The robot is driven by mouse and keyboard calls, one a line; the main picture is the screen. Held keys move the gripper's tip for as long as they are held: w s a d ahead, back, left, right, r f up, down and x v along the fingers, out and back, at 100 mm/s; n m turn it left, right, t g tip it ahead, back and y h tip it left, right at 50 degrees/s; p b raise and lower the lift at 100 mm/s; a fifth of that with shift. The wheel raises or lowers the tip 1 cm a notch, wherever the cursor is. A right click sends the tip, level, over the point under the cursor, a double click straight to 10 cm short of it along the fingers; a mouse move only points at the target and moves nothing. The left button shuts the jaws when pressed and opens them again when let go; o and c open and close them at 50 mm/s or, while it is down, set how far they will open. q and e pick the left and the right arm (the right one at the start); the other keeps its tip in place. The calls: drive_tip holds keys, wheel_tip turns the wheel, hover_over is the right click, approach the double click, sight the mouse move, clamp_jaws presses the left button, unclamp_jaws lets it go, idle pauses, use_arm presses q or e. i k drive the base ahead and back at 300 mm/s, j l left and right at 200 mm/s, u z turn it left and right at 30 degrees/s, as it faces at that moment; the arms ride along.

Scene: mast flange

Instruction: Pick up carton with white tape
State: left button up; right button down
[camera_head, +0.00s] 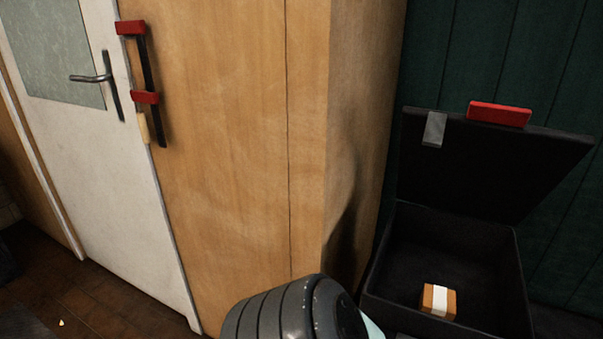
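A small orange-brown carton with a white tape band (427,299) lies inside an open black box (513,285), on its floor toward the front. The carton looks closed and rests apart from the side walls. A dark grey, ribbed rounded part of my own arm shows at the bottom middle, left of the box. Neither of my grippers' fingers can be seen in the head view.
The black box's lid (490,170) stands raised at the back, with a red handle (499,114) and a grey latch (434,129). A tall wooden cabinet (225,140) stands left of the box. A white door (85,170) with a metal handle is farther left.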

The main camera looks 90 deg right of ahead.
sight(439, 302)
drive_tip(key=i+j+z, duration=0.1)
drive_tip(key=z, duration=2.1)
